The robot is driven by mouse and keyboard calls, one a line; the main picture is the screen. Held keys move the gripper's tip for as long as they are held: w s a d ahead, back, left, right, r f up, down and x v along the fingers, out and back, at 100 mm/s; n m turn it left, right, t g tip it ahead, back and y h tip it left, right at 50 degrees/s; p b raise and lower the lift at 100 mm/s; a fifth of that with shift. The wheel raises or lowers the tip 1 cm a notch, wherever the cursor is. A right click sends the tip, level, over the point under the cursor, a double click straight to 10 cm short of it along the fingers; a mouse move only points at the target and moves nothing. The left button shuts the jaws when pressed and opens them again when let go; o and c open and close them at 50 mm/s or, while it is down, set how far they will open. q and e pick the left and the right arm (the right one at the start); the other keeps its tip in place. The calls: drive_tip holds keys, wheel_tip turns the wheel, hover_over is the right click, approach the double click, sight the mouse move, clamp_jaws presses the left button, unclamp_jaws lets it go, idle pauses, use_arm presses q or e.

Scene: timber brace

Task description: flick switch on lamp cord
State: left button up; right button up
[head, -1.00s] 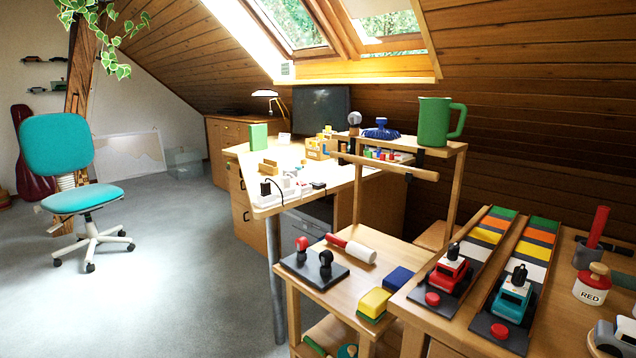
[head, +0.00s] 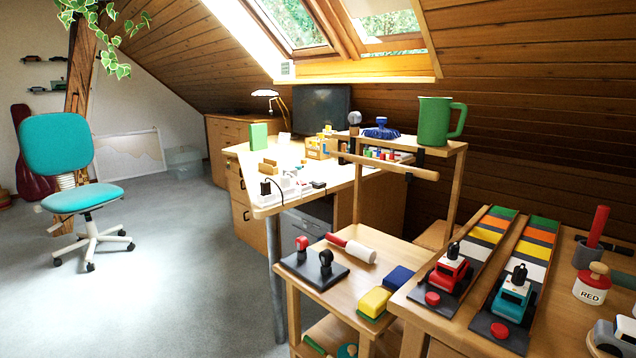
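A desk lamp (head: 266,94) with a lit white shade and a yellowish arm stands at the back of the long desk, left of the dark monitor. Its cord and the cord switch are too small to make out. A dark cord runs near a white power strip (head: 284,188) at the desk's near end, with a small black item (head: 318,185) beside it that I cannot identify surely. Neither of my grippers shows in the head view.
The desk (head: 262,212) stands mid-room. A small table (head: 325,283) with stamps, a roller and sponges, and a bench with toy cars on ramps (head: 508,295), fill the right foreground. A teal chair (head: 85,200) stands left. The grey carpet (head: 180,270) between is clear.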

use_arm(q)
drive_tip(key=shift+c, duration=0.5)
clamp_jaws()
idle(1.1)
